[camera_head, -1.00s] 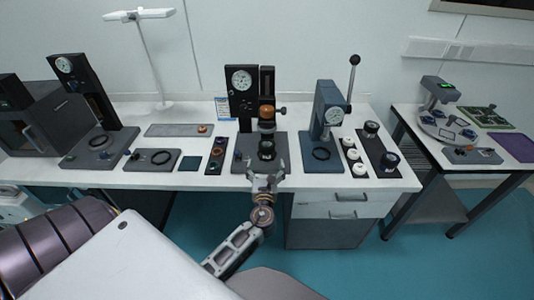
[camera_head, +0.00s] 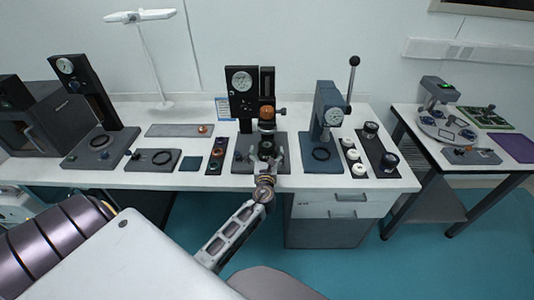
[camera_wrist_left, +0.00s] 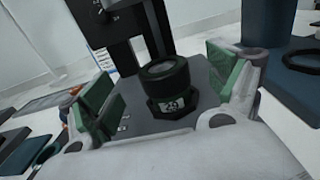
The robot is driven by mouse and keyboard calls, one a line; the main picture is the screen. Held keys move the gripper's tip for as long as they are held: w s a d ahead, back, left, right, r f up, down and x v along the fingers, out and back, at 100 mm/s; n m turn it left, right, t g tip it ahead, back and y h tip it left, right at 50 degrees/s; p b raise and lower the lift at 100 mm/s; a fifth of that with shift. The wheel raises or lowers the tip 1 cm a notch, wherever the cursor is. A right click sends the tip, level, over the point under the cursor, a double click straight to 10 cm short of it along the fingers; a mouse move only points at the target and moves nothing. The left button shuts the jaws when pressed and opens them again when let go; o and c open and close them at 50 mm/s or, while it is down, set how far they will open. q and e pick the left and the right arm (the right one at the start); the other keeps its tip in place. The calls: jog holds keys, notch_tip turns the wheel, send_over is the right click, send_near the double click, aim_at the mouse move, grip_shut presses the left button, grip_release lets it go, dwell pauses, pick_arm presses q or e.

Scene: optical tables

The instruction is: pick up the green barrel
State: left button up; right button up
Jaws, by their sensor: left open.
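A short, dark round barrel (camera_wrist_left: 165,75) with a faint greenish tint stands upright on a dark hexagonal base with a number label, in the left wrist view. It also shows in the head view (camera_head: 266,148), on the grey plate of the central gauge stand. My left gripper (camera_head: 266,159) reaches up to it from the front. In the left wrist view my left gripper (camera_wrist_left: 165,88) is open, with a green-padded finger on either side of the barrel. Gaps show between both fingers and the barrel. My right gripper is out of view.
The gauge stand (camera_head: 242,92) rises right behind the barrel, with an orange knob (camera_head: 267,113) above it. A slim dark tray (camera_head: 216,156) lies to the left. A blue press (camera_head: 325,110) stands to the right. White and black round parts stand farther right.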

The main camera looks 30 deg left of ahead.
aim_at(267, 144)
pick_arm(q)
jog(key=shift+w+a, duration=0.2)
jog(key=shift+w, duration=0.1)
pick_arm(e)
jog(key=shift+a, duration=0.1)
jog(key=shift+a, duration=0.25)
pick_arm(q)
jog(key=shift+f+x, duration=0.15)
jog(key=shift+x, duration=0.7)
jog(key=shift+f+x, duration=0.2)
jog(key=shift+x, duration=1.55)
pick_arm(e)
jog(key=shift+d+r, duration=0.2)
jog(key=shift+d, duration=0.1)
pick_arm(q)
jog(key=shift+c, duration=0.5)
jog(key=c, duration=1.2)
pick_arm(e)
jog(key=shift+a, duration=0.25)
pick_arm(q)
jog(key=shift+r, duration=0.15)
jog(key=shift+c, duration=0.2)
